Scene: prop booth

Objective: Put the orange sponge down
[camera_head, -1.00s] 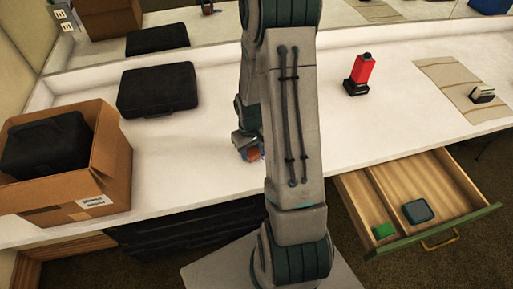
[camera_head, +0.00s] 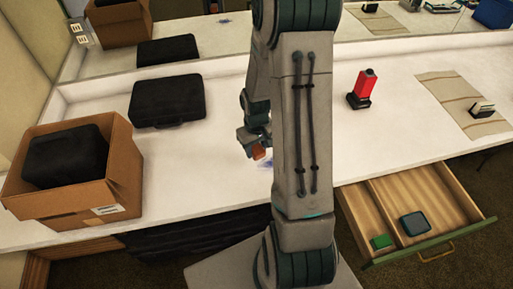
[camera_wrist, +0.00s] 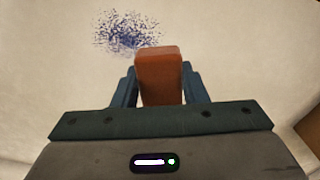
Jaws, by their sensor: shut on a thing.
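The orange sponge (camera_wrist: 159,75) is held between the two blue fingers of my gripper (camera_wrist: 160,88) in the wrist view. In the head view the sponge (camera_head: 258,153) shows small at the tip of my gripper (camera_head: 256,148), over the white counter (camera_head: 200,150). My arm hides part of the gripper there. I cannot tell for sure how far the sponge is above the counter. A speckled blue-purple mark (camera_wrist: 125,32) lies on the counter just beyond the sponge; it also shows in the head view (camera_head: 267,164), partly behind my arm.
A cardboard box (camera_head: 118,180) with a black case (camera_head: 68,155) stands at left. Another black case (camera_head: 166,100) lies behind it. A red bottle-like thing (camera_head: 363,85) stands at right, near a striped cloth (camera_head: 445,92). An open drawer (camera_head: 440,185) juts out at front right.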

